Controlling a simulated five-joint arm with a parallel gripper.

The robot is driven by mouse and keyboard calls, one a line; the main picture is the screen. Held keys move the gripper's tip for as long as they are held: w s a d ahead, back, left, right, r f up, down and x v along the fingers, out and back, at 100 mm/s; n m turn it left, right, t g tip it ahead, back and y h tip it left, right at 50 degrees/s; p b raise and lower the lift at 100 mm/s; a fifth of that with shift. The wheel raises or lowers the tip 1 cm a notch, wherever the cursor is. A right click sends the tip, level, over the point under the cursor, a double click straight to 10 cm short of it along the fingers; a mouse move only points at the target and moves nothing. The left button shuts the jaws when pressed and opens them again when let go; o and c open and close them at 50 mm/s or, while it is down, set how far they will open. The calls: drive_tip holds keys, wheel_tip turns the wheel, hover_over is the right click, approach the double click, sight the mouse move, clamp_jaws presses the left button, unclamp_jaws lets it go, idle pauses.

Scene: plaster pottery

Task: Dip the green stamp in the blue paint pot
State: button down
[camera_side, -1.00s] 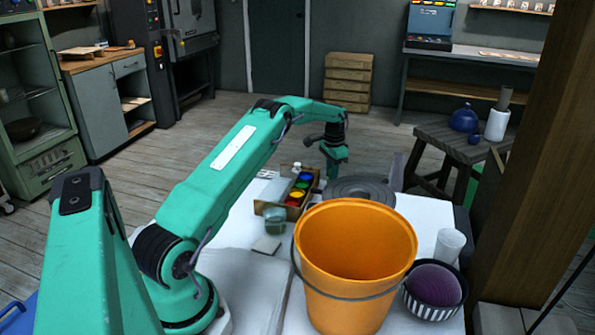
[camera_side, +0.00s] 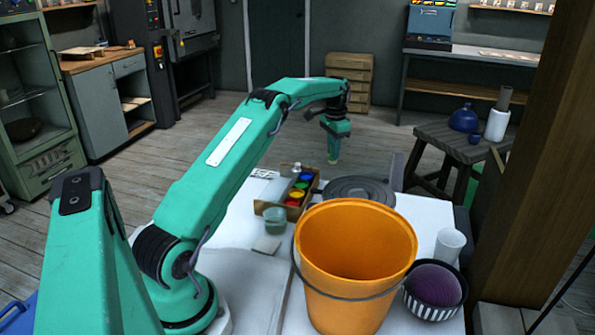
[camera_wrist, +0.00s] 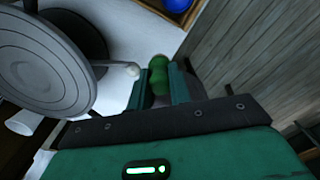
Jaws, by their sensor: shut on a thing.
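My gripper (camera_side: 334,146) is shut on the green stamp (camera_wrist: 158,75), which sticks out between the two jaws in the wrist view. In the side view my gripper hangs above and beyond the paint box, pointing down, and the stamp's tip (camera_side: 333,158) just shows below it. The blue paint pot (camera_side: 304,177) sits at the far end of the wooden paint box. It also shows as a blue round (camera_wrist: 178,4), cut off at the top edge of the wrist view. The stamp and the pot are apart.
Green, yellow and red pots share the wooden box (camera_side: 265,209). A grey turntable (camera_side: 360,190) stands right of it. A big orange bucket (camera_side: 355,250), a glass jar (camera_side: 275,220) and a striped bowl (camera_side: 432,300) stand nearer.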

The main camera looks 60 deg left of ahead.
idle(0.3)
drive_tip(key=s+a+f, duration=0.1)
drive_tip(key=s+a, duration=0.3)
drive_tip(key=s, duration=0.3)
drive_tip(key=shift+s+a+t+y, duration=0.15)
drive_tip(key=shift+a+t+y, duration=0.1)
drive_tip(key=shift+t+y, duration=0.05)
drive_tip(key=shift+f, duration=0.3)
drive_tip(key=shift+f, duration=3)
